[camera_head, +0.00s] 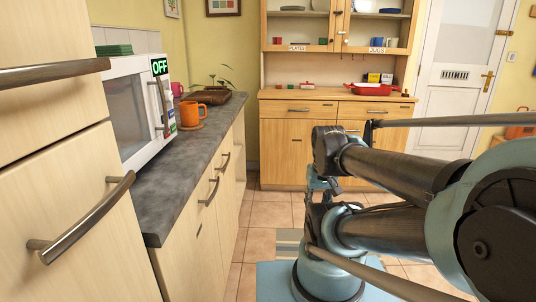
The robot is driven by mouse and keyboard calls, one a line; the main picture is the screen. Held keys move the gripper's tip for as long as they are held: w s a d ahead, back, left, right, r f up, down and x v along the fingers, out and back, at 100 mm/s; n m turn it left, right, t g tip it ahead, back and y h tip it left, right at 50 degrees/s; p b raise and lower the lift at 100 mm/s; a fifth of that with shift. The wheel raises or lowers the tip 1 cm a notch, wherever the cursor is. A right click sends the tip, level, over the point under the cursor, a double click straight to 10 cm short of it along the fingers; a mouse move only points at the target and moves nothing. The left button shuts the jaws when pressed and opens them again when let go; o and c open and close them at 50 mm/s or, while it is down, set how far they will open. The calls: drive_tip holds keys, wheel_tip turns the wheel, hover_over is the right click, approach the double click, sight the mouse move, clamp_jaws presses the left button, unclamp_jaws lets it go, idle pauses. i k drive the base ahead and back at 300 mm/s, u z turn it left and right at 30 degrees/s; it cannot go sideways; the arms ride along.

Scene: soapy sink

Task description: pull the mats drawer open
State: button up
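No drawer with a readable mats label shows. The wooden dresser (283,140) at the back has two drawers side by side: a left drawer (275,107) and a right drawer (350,107), partly behind my arm. Both look shut. The counter unit on the left has bar handles (209,192) on its front, seen at a steep angle. The tall cabinet (60,190) at the near left has large bar handles and a shut front. My arm fills the right side; I cannot make out gripper fingers.
A red pan (372,89) stands on the dresser. A white door (468,80) is at the back right.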

sight(269, 108)
drive_tip(key=z, duration=0.1)
drive_tip(key=i, duration=1.4)
drive_tip(key=z, duration=0.05)
